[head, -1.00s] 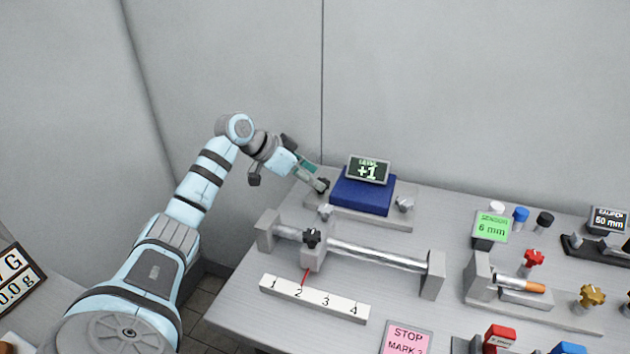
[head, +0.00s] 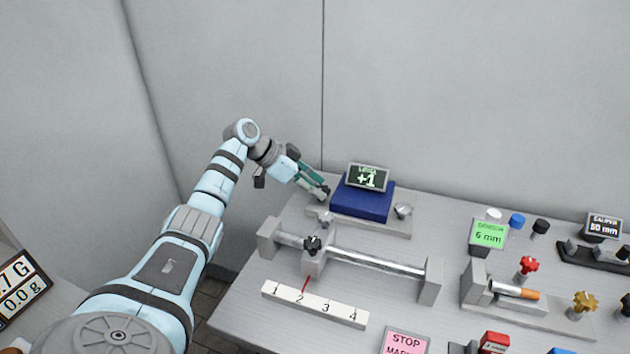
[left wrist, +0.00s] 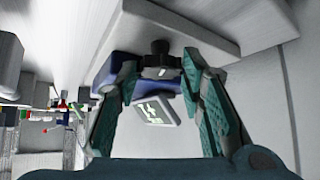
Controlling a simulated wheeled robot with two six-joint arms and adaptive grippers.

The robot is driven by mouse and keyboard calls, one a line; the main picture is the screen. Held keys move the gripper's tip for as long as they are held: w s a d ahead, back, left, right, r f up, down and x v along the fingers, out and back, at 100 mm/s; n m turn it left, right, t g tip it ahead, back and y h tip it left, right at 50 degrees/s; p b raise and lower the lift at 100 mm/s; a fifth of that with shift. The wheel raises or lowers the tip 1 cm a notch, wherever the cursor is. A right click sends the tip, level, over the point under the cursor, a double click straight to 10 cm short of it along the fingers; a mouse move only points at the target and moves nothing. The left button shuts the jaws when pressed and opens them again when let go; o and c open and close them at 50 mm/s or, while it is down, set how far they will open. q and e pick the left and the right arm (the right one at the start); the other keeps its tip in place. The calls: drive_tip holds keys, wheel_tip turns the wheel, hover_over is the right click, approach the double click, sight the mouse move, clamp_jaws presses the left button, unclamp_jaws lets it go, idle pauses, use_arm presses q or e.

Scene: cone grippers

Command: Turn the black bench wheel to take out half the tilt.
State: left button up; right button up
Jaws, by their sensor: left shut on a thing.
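The levelling device stands at the back of the bench, with a blue block (head: 362,199) on a grey base and a small display (head: 367,178) on top reading LEVEL +1. My left gripper (head: 322,194) is at the block's left end. The display (left wrist: 155,110) shows below the wheel in that view. In the head view the gripper hides most of the wheel. My right gripper is not in view.
In front stands a rail (head: 375,261) with a black-knobbed slider (head: 314,258) and a white scale (head: 314,304) numbered 1 to 4. A green 6 mm sign (head: 487,233) and coloured knobs are to the right. A grey wall stands close behind.

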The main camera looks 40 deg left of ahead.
use_arm(q)
drive_tip(key=shift+w+a+m+g+h+b, duration=0.3)
drive_tip(key=shift+m+h+b, duration=0.1)
drive_tip(key=shift+m+b, duration=0.4)
drive_tip(key=shift+s+d+m+b, duration=0.1)
drive_tip(key=shift+d+m+b, duration=0.05)
drive_tip(key=shift+m+b, duration=0.2)
drive_tip(key=o, duration=0.9)
drive_tip(key=shift+c, duration=0.2)
drive_tip(key=shift+s, duration=0.1)
drive_tip(key=shift+r, duration=0.1)
drive_tip(key=v, duration=0.7)
drive_tip(key=shift+a, duration=0.3)
